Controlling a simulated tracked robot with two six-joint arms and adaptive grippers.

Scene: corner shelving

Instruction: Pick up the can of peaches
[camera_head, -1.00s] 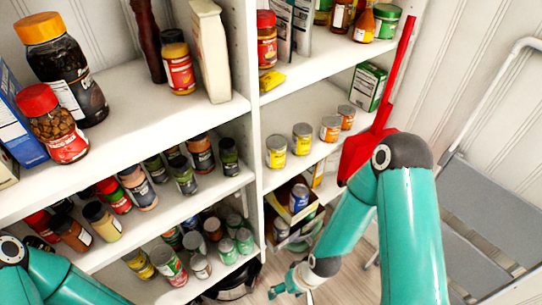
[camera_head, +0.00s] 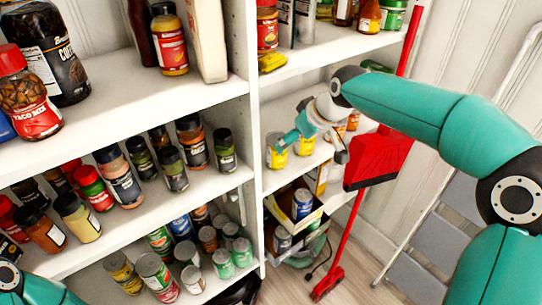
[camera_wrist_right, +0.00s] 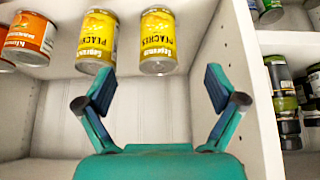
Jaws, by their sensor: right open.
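Two yellow cans labelled peaches stand side by side on the right-hand middle shelf: one peach can (camera_head: 277,158) at the left and another (camera_head: 304,147) just right of it, both partly covered by my right gripper. In the right wrist view, one peach can (camera_wrist_right: 158,42) shows ahead between the lines of the fingers, and the other (camera_wrist_right: 97,40) is to its left. My right gripper (camera_wrist_right: 160,84) is open and empty, apart from both cans. In the head view, my right gripper (camera_head: 290,138) is in front of the shelf. My left gripper is out of view.
An orange can (camera_wrist_right: 30,38) stands beside the peach cans. The white upright divider (camera_wrist_right: 237,80) is close to the gripper's right finger. A red broom and dustpan (camera_head: 377,160) hang at the shelf's right side. A box of cans (camera_head: 301,204) is below.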

